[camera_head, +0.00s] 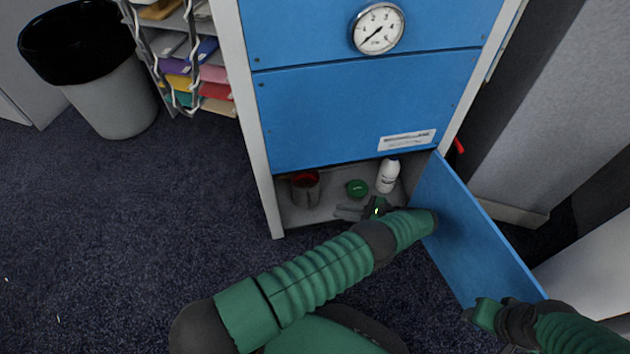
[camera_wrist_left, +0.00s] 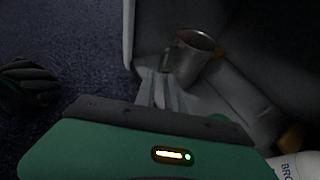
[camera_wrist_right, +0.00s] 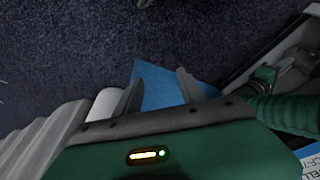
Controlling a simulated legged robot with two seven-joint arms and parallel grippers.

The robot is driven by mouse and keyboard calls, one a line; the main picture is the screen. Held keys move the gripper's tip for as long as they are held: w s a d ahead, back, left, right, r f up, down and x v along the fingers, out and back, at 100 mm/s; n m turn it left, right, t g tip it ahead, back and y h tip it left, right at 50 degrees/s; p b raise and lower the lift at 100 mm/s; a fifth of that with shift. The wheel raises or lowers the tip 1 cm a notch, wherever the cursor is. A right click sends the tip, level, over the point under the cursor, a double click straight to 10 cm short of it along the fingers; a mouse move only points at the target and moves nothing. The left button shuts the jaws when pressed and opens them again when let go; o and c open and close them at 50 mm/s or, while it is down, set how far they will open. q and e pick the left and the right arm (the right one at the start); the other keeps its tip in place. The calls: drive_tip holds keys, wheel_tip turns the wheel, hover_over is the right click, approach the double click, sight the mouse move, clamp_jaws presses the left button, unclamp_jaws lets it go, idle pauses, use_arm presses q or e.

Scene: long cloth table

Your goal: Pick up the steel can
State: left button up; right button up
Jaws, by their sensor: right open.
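The steel can (camera_head: 305,188) stands upright at the left of the open bottom compartment of the blue cabinet. It shows as a grey metal cup with a handle-like part in the left wrist view (camera_wrist_left: 190,58); its inside looks red in the head view. My left gripper (camera_head: 345,211) reaches into the compartment, right of the can and apart from it. Its grey fingers (camera_wrist_left: 160,90) point toward the can and lie close together; whether a gap is left between them is unclear. My right gripper (camera_wrist_right: 158,88) is open and empty, beside the hinged blue door (camera_head: 475,235).
A white bottle (camera_head: 388,176) and a green object (camera_head: 357,188) stand in the compartment right of the can. The cabinet frame (camera_head: 262,165) bounds the opening on the left. A grey bin (camera_head: 112,98) stands far left. The dark carpet (camera_head: 110,230) is clear.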

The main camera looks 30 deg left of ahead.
use_arm(q)
drive_tip(key=b+x, duration=0.2)
drive_tip(key=x, duration=0.5)
drive_tip(key=shift+w, duration=0.15)
drive_tip(key=b+x, duration=0.3)
drive_tip(key=x, duration=0.2)
drive_tip(key=shift+r, duration=0.2)
drive_tip(key=shift+a, duration=0.1)
drive_tip(key=shift+r, duration=0.15)
clamp_jaws()
idle(0.3)
idle(0.3)
